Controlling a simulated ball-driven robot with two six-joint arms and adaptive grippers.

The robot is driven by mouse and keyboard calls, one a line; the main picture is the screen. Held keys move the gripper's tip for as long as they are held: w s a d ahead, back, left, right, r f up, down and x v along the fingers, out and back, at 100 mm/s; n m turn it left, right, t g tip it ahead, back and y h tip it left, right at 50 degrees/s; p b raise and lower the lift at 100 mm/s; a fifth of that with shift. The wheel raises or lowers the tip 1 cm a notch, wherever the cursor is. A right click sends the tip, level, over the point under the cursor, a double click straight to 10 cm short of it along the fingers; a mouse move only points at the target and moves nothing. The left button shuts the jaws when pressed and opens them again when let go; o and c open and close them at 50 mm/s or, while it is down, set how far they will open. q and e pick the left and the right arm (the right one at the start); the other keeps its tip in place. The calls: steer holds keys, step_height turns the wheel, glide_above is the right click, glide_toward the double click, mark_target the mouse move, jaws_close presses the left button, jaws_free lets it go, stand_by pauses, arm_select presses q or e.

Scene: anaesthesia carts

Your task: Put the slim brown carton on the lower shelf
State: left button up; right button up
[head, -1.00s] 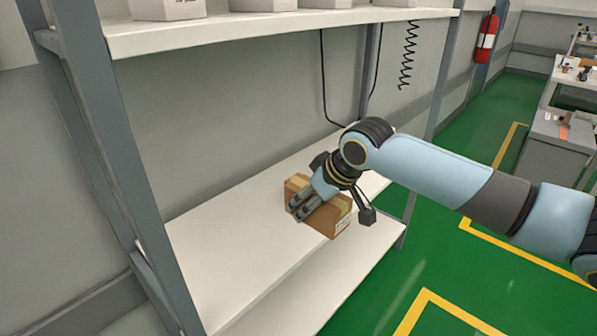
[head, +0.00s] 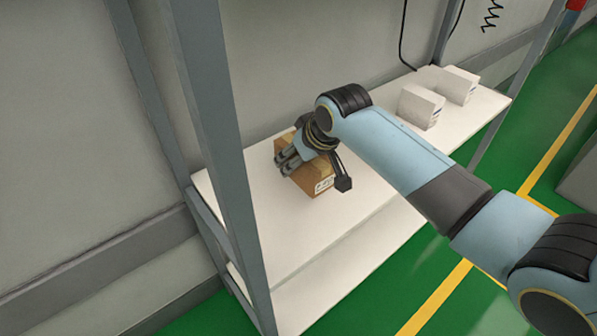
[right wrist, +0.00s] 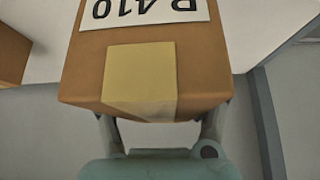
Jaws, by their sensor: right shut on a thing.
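The brown carton (head: 306,181), with a white label and pale tape, is in my right gripper (head: 288,161). The gripper's fingers lie along its sides. In the right wrist view the carton (right wrist: 210,65) fills the middle, with its label reading "R 410" and the fingers on both sides. It is over the white shelf board (head: 275,235), toward the left post; I cannot tell whether it touches the board. The arm hides part of it. Another white board (head: 345,270) shows lower down. My left gripper is not in view.
White boxes (head: 420,106) stand at the right end of the same board. A grey post (head: 215,140) rises close on the left. Bare board lies in front of the carton. Another brown object (right wrist: 12,52) shows at the left edge of the wrist view.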

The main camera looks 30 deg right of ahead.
mark_target(297, 173)
steer(key=shift+a+f, duration=0.15)
steer(key=shift+f, duration=0.4)
step_height(297, 173, down, 3)
steer(key=shift+r+b, duration=0.1)
steer(key=shift+b, duration=0.45)
steer(key=shift+f, duration=0.2)
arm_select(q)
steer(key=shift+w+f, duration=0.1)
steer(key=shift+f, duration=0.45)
arm_select(e)
steer(key=o, duration=1.3)
steer(key=shift+c, duration=0.2)
